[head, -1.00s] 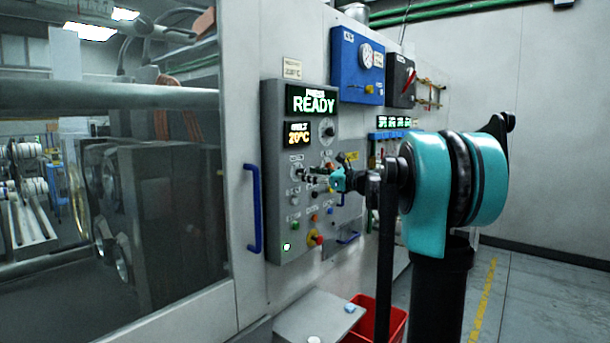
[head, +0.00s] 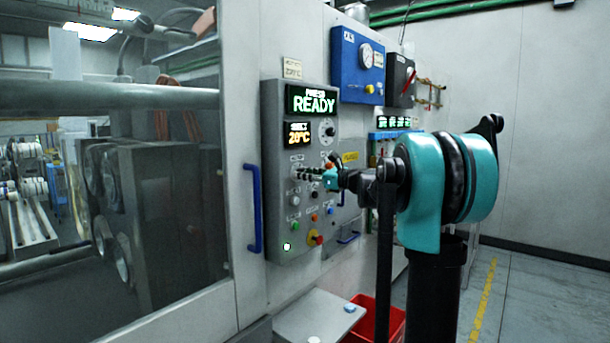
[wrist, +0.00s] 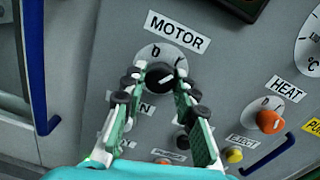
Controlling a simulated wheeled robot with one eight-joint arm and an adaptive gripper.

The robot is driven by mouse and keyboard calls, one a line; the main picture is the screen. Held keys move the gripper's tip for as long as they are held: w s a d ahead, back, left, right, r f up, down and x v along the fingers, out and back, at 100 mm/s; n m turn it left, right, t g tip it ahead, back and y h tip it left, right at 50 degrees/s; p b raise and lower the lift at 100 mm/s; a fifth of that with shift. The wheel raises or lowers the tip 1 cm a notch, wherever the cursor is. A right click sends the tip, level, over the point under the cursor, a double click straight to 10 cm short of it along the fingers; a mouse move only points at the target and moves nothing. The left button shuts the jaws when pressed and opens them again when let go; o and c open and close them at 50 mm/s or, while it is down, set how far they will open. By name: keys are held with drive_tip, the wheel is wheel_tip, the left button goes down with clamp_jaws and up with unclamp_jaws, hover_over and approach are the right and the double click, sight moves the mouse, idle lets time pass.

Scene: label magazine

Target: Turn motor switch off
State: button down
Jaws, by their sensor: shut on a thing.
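The motor switch is a black round knob (wrist: 159,77) on a pale dial under the label MOTOR (wrist: 178,31) in the wrist view. The dial has a 0 mark at its upper left and a 1 mark at its upper right. A white mark shows on the knob, but I cannot tell which position it is set to. My gripper (wrist: 160,82) has a fingertip on each side of the knob and is shut on it. In the head view my gripper (head: 302,174) is at the grey control panel (head: 279,215), and its fingers partly hide the knob.
An orange HEAT knob (wrist: 268,121) sits right of the motor knob. A yellow button (wrist: 234,155) is below. A blue door handle (head: 253,208) stands left of the panel. The display (head: 312,100) reads READY. A red bin (head: 388,322) is on the floor below.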

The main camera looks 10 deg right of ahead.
drive_tip(key=shift+n, duration=0.3)
drive_tip(key=n, duration=1.3)
drive_tip(key=shift+h, duration=0.3)
idle(0.3)
drive_tip(key=c, duration=1.2)
unclamp_jaws()
drive_tip(key=v, duration=1.2)
drive_tip(key=shift+s+f, duration=0.1)
